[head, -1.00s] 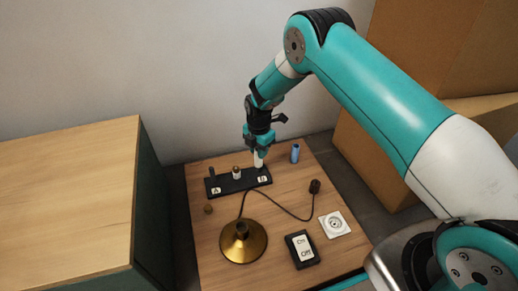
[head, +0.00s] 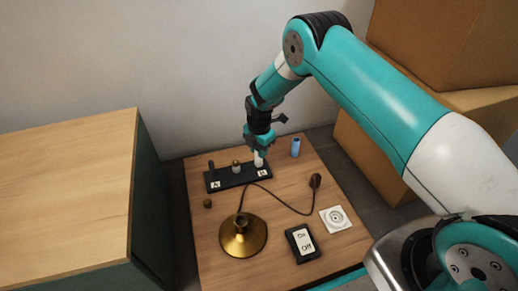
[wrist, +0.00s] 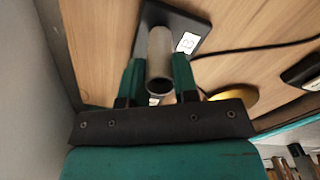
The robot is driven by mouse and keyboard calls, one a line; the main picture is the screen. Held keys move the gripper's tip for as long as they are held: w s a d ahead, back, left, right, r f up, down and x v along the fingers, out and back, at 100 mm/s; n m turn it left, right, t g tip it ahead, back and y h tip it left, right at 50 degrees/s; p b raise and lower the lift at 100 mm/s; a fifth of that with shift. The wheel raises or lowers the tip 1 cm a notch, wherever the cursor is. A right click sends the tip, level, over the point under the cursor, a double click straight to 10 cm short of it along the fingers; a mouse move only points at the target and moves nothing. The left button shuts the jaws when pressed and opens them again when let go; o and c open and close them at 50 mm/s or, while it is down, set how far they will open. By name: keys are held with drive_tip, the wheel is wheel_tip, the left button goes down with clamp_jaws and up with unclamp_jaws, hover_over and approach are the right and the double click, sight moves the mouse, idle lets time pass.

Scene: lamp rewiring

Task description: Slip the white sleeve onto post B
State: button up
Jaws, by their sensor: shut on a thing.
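My gripper (head: 259,150) is shut on the white sleeve (head: 259,160) and holds it upright at the right end of the black board (head: 226,183), by the label B (head: 262,173). In the wrist view the sleeve (wrist: 160,58) stands between the two fingers (wrist: 158,82), with its dark hollow end facing the camera and label B (wrist: 187,43) beside it. The lower end of the sleeve appears at or very near the board. Post B itself is not visible; whether it is inside the sleeve I cannot tell.
A middle post (head: 236,168) with a brass-coloured top and a dark post (head: 211,167) by label A share the board. A blue cylinder (head: 296,147) stands to the right. A brass lamp base (head: 243,238), dark plug (head: 315,181), socket (head: 335,219) and On/Off switch (head: 302,243) lie nearer.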

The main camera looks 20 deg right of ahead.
drive_tip(key=shift+f, duration=0.1)
idle(0.7)
drive_tip(key=o, duration=1)
drive_tip(key=shift+c, duration=0.2)
